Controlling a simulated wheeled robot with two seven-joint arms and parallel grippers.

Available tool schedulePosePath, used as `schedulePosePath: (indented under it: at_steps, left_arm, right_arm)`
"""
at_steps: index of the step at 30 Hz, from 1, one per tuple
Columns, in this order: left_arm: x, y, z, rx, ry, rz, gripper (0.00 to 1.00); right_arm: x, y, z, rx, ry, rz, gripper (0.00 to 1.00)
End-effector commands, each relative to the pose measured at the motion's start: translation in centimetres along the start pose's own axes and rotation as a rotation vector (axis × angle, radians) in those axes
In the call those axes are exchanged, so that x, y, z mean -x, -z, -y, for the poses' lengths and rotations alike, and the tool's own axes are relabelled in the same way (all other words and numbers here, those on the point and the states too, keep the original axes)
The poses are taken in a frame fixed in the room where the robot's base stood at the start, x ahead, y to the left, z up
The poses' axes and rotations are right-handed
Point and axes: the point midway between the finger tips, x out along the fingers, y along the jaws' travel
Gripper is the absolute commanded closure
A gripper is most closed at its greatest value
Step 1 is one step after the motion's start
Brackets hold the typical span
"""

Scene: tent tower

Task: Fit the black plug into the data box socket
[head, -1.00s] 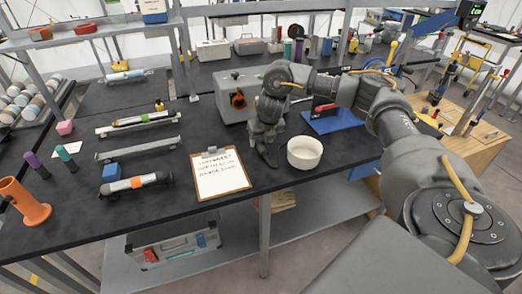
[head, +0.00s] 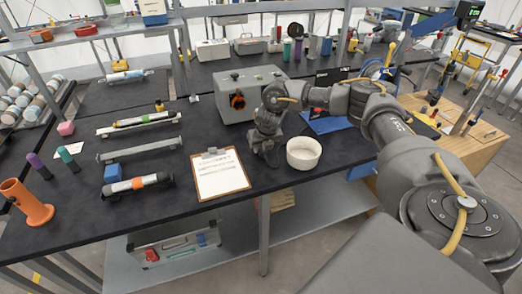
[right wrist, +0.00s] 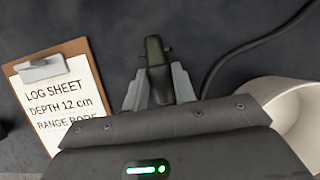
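In the head view my right gripper (head: 270,155) points down at the black bench, between the clipboard and the white bowl; the plug cannot be made out there. The grey data box (head: 246,90) stands behind the gripper, with a round orange and black fitting (head: 237,101) on its front. I cannot tell whether that fitting is the socket. My left gripper is not in view.
A clipboard (head: 219,174) lies left of the gripper and a white bowl (head: 304,153) stands close on its right. A black cable (right wrist: 255,45) runs across the bench in the wrist view. A blue mat (head: 325,124) lies behind the bowl.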

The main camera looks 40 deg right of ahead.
Motion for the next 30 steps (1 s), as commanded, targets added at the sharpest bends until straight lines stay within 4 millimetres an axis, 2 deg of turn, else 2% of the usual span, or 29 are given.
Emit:
schedulePosePath:
  at_steps: [1, 3, 11, 17, 20, 26, 28, 30]
  left_arm:
    - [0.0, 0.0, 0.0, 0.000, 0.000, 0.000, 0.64]
    - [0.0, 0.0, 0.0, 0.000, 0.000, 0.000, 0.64]
    - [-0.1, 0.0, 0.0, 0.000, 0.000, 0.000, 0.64]
    - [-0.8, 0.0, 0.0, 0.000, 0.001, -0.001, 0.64]
    - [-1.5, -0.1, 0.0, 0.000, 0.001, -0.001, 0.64]
    - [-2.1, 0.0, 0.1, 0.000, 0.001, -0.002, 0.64]
    - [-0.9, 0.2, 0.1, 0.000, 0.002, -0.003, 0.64]
    - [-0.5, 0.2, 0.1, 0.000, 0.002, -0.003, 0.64]
  right_arm:
    - [0.0, 0.0, 0.0, 0.000, 0.000, 0.000, 0.88]
    - [0.0, 0.0, 0.0, 0.000, 0.000, 0.000, 0.97]
    - [0.1, -0.1, 0.0, 0.000, -0.001, 0.001, 0.97]
    - [1.2, -0.6, 0.0, -0.001, -0.002, 0.003, 0.97]
    - [2.5, -1.2, -0.1, 0.001, -0.004, 0.005, 0.97]
    - [7.4, -0.1, 1.6, 0.002, -0.003, 0.006, 0.97]
    - [10.0, -0.1, 2.3, 0.003, -0.001, 0.008, 0.97]
    - [11.4, 0.9, 3.2, 0.002, 0.000, 0.005, 0.97]
